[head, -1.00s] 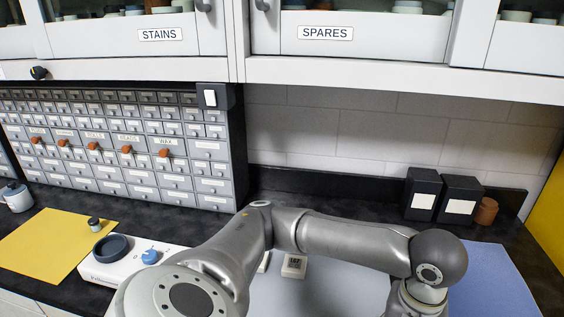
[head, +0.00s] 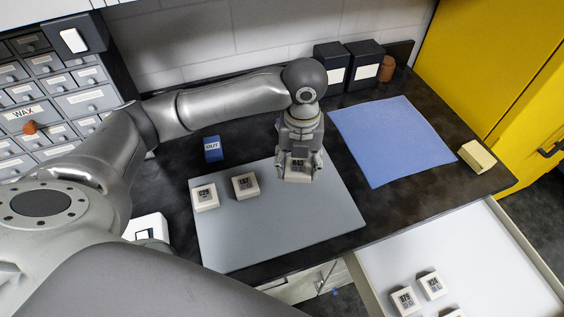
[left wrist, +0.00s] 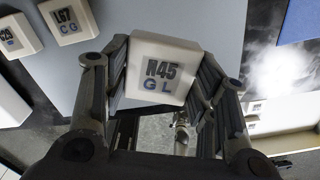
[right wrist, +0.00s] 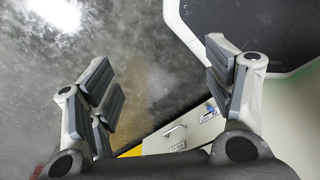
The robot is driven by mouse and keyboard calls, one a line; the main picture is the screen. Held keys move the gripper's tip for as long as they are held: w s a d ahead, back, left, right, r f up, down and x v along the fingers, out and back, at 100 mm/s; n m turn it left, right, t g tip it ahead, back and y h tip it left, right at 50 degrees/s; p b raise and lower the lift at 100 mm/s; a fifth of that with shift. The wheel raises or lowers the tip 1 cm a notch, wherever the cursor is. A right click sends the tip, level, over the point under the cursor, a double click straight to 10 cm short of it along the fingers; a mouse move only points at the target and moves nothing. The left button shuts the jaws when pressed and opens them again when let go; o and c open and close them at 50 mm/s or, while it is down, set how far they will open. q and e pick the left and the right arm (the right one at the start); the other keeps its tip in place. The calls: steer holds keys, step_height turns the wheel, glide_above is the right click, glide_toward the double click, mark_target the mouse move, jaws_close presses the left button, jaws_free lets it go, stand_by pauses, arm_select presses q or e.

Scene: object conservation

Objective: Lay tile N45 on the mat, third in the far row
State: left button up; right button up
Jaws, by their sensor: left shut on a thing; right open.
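The grey mat (head: 290,225) lies on the dark counter. Two pale tiles stand in its far row: a leftmost one (head: 205,197) with a label too small to read surely, and L67 (head: 245,186) to its right. My left gripper (head: 299,170) is shut on tile N45 (head: 298,165), to the right of L67 by the mat's far edge. In the left wrist view N45 (left wrist: 160,70) sits face-up between the fingers; whether it touches the mat I cannot tell. My right gripper (right wrist: 160,62) is open and empty in its own wrist view.
A blue OUT block (head: 212,149) stands behind the mat. A blue cloth (head: 393,140) lies to the right, with a cream block (head: 477,156) beyond. An open drawer (head: 480,262) at the front right holds several tiles. Black boxes (head: 348,65) stand at the wall.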

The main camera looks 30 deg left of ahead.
mark_target(287, 163)
arm_select(q)
steer(key=a+f, duration=0.1)
steer(key=w+a+f, duration=0.1)
steer(key=f, duration=0.1)
steer(key=a+f, duration=0.1)
steer(key=shift+w+a+f+p, duration=0.15)
steer(key=shift+w+a+p, duration=0.15)
steer(key=shift+w+a, duration=0.05)
steer(key=shift+w+a+f, duration=0.2)
steer(key=shift+w+f, duration=0.05)
steer(key=shift+f, duration=0.25)
steer(key=f, duration=0.1)
steer(key=f+p, duration=0.1)
steer(key=f, duration=0.1)
steer(key=shift+w+a, duration=0.1)
steer(key=shift+a, duration=0.25)
steer(key=shift+f+p, duration=0.3)
steer(key=shift+f, duration=0.05)
arm_select(e)
steer(key=shift+a+r, duration=0.4)
steer(key=shift+r, duration=0.25)
steer(key=shift+a+r, duration=0.4)
steer(key=shift+r, duration=0.2)
arm_select(q)
steer(key=shift+f, duration=0.15)
arm_select(e)
steer(key=shift+d, duration=0.2)
arm_select(q)
steer(key=o, duration=1.1)
